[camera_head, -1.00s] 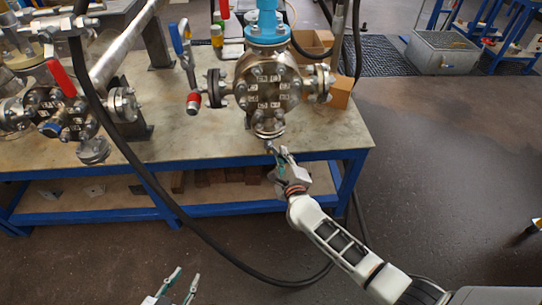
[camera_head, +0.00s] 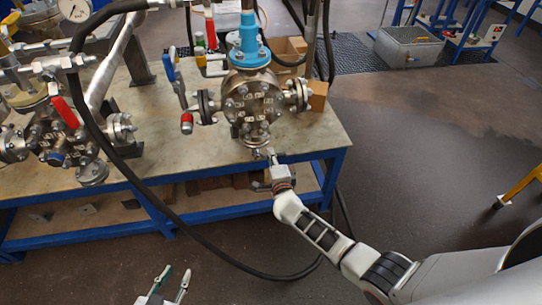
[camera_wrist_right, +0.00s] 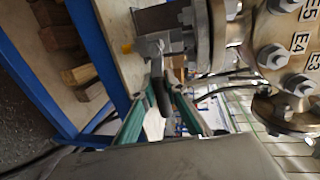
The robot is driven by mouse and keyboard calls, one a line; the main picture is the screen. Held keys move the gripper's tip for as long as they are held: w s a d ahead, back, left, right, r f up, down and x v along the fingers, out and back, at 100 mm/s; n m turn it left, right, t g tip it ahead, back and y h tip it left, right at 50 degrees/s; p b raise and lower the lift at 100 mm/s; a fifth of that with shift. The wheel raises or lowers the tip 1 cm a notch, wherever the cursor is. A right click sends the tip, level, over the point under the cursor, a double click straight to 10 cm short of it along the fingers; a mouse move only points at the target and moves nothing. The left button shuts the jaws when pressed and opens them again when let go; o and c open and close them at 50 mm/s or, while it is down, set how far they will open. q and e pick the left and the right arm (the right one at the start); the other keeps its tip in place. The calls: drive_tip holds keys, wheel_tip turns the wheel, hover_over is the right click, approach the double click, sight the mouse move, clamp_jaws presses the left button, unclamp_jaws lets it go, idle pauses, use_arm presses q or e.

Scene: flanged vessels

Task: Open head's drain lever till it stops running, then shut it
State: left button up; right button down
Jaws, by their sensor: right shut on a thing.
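The head is a metal flanged vessel (camera_head: 252,100) with a blue neck (camera_head: 249,40), standing at the bench's front edge. Its small drain valve hangs under the bottom flange, at the upper middle of the right wrist view (camera_wrist_right: 151,46). A dark drain lever (camera_wrist_right: 160,92) runs from that valve down between my right fingers. My right gripper (camera_wrist_right: 165,98) is shut on the lever; in the head view it (camera_head: 270,156) is just below the vessel and partly hides the drain. No liquid stream can be made out. My left gripper (camera_head: 172,279) is open and empty, low and away from the bench.
The bench (camera_head: 200,143) has a blue frame and a lower shelf. Another flanged assembly (camera_head: 62,140) with a red lever stands at its left. A black hose (camera_head: 135,190) loops down in front of the bench. A grey bin (camera_head: 408,47) stands on the floor behind.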

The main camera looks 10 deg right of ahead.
drive_tip(key=shift+f, duration=0.1)
drive_tip(key=c, duration=2)
unclamp_jaws()
drive_tip(key=shift+s, duration=0.5)
drive_tip(key=s, duration=0.3)
drive_tip(key=s+r, duration=0.1)
drive_tip(key=s, duration=0.3)
drive_tip(key=s+r, duration=0.1)
drive_tip(key=s, duration=0.2)
drive_tip(key=shift+s+r, duration=0.25)
drive_tip(key=shift+s, duration=0.15)
drive_tip(key=s+d+f+n+g+y, duration=0.1)
drive_tip(key=s+d+n, duration=0.1)
drive_tip(key=s+n, duration=0.5)
drive_tip(key=s+d+f+n+g+y, duration=0.1)
drive_tip(key=s+d+f+n+g, duration=0.1)
drive_tip(key=s+n, duration=0.6)
drive_tip(key=s+d+f+n+g, duration=0.2)
drive_tip(key=s+n, duration=0.5)
drive_tip(key=s, duration=0.1)
drive_tip(key=shift+s+f+y, duration=0.1)
drive_tip(key=shift+f+y, duration=0.15)
drive_tip(key=shift+y, duration=0.15)
